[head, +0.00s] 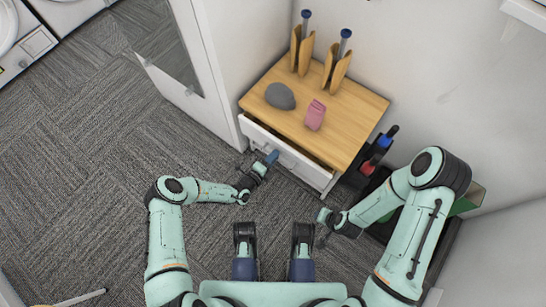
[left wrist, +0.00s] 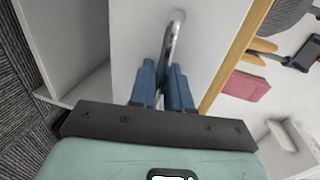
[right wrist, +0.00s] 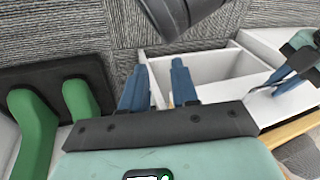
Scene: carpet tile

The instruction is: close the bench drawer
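The bench (head: 350,110) has a wooden top and a white drawer (head: 310,172) at its front. The drawer stands a little out, with a dark gap between its front and the top. My left gripper (head: 271,158) is at the drawer front. In the left wrist view its blue fingers (left wrist: 165,85) lie close on both sides of the metal handle (left wrist: 175,35), shut on it. My right gripper (head: 322,216) is apart from the drawer, below its right end. In the right wrist view its fingers (right wrist: 158,85) are spread and empty.
A grey stone-like object (head: 280,96), a pink item (head: 315,115) and two wooden holders (head: 301,50) stand on the top. A white mirrored cabinet (head: 225,70) is at the left. A dark rack with bottles (head: 368,167) is at the right.

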